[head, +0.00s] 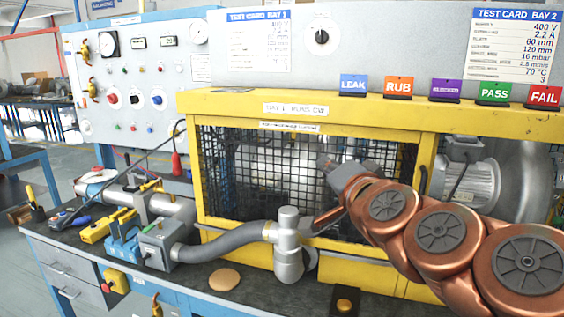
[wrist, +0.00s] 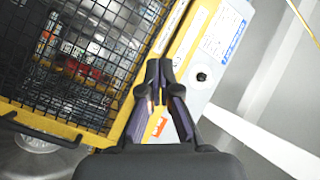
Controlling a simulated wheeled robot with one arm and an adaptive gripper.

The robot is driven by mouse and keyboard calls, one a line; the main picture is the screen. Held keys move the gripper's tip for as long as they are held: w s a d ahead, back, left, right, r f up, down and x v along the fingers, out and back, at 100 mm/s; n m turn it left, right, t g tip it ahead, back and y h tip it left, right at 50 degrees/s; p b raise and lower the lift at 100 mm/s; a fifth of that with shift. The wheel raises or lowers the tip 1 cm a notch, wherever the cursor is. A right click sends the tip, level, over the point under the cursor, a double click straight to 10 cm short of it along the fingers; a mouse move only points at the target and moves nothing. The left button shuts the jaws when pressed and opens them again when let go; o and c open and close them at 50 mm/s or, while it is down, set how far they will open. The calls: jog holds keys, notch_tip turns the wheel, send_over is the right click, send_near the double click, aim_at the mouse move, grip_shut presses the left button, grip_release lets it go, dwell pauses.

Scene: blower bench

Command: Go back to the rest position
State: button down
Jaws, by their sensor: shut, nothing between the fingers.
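My gripper (wrist: 159,70) shows in the wrist view with its two dark fingers together at the tips and nothing between them. It points toward the yellow frame of the mesh guard (wrist: 75,55) and the grey panel beside it. In the head view my copper-coloured arm reaches in from the lower right, in front of the guard. The fingers are hard to make out there. I cannot tell the exact gap between my gripper and the guard.
A grey hose (head: 225,243) and pipe fitting (head: 288,240) lie in front. A motor (head: 468,182) stands at right. A tan disc (head: 224,279) lies on the bench.

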jog(key=s+a+f+n+g+p, duration=0.25)
jog(key=s+f+n+g, duration=0.6)
jog(key=f, duration=0.85)
jog(key=s+d+f+g+h, duration=0.1)
jog(key=s+d+f+g, duration=0.2)
jog(key=s, duration=0.5)
jog(key=s+d+f+g+h+p, duration=0.1)
jog(key=s+d+f+g+h, duration=0.1)
jog(key=s, duration=0.6)
jog(key=s+d+f+g+h, duration=0.1)
jog(key=s+d+f+g, duration=0.3)
jog(key=s+d, duration=0.3)
jog(key=shift+s+f+g+h+p, duration=0.2)
jog(key=shift+s+g+h+p, duration=0.15)
jog(key=shift+g, duration=0.3)
jog(key=shift+d+m, duration=0.1)
jog(key=shift+m, duration=0.15)
